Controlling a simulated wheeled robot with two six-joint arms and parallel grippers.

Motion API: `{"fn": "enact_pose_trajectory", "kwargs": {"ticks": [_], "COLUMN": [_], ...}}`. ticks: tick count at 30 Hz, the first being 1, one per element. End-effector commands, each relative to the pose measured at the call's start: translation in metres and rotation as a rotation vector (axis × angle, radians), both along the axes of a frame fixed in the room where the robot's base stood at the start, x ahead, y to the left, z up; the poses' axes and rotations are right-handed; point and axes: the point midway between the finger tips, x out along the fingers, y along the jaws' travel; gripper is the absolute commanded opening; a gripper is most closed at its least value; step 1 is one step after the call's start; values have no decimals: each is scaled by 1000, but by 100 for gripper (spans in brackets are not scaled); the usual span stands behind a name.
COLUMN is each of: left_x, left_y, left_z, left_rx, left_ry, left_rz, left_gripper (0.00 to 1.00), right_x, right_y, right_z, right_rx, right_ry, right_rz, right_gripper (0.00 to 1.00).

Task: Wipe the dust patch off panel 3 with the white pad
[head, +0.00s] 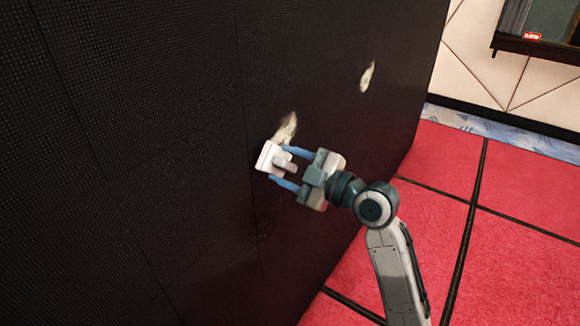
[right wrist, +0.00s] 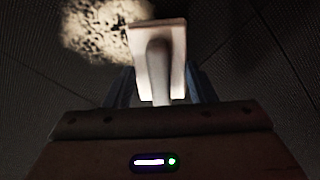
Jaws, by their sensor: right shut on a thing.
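The black video wall (head: 170,120) fills the left and middle of the head view. A pale dust patch (head: 287,128) is on it, partly hidden by the white pad (head: 266,156). My right gripper (head: 285,169) is shut on the pad's handle and holds the pad at the wall, at the patch's lower edge. I cannot tell whether the pad touches the wall. In the right wrist view the pad (right wrist: 171,35) is at top centre, with the speckled dust patch (right wrist: 90,28) behind and left of it. My left gripper is not in view.
A second pale patch (head: 367,76) is on the wall farther right. Red floor tiles (head: 500,215) with dark seams lie clear at right. A cream wall (head: 490,65) with a dark-framed window (head: 540,30) stands at the back right. Panel numbers do not show.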

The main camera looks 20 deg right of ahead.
Motion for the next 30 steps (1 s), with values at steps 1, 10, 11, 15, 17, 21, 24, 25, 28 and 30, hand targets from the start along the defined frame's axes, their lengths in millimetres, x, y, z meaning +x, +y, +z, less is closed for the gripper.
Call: {"fn": "enact_pose_trajectory", "kwargs": {"ticks": [1, 10, 11, 15, 17, 21, 24, 25, 28, 30], "left_x": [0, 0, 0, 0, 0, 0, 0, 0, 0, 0], "left_y": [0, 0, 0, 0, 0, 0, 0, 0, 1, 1], "left_z": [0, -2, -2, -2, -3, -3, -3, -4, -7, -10], "left_rx": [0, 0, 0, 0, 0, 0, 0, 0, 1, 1], "left_ry": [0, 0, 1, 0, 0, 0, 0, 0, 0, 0], "left_rz": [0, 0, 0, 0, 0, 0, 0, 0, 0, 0], "left_gripper": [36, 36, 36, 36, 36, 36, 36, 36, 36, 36], "right_x": [1, 6, 6, 9, 10, 12, 12, 12, 15, 19], "right_y": [1, 4, 5, 7, 7, 9, 9, 9, 5, 0], "right_z": [0, 0, 0, 0, 0, 0, 0, 0, -1, -2], "right_rx": [0, 0, 0, 2, 2, 0, 0, -1, -2, -5], "right_ry": [-1, 0, -1, -1, -1, -1, 0, -1, -1, -2], "right_rz": [1, 0, 1, 0, 0, -1, 0, 0, 1, 0], "right_gripper": [32, 32, 32, 32, 32, 32, 32, 32, 32, 32]}}
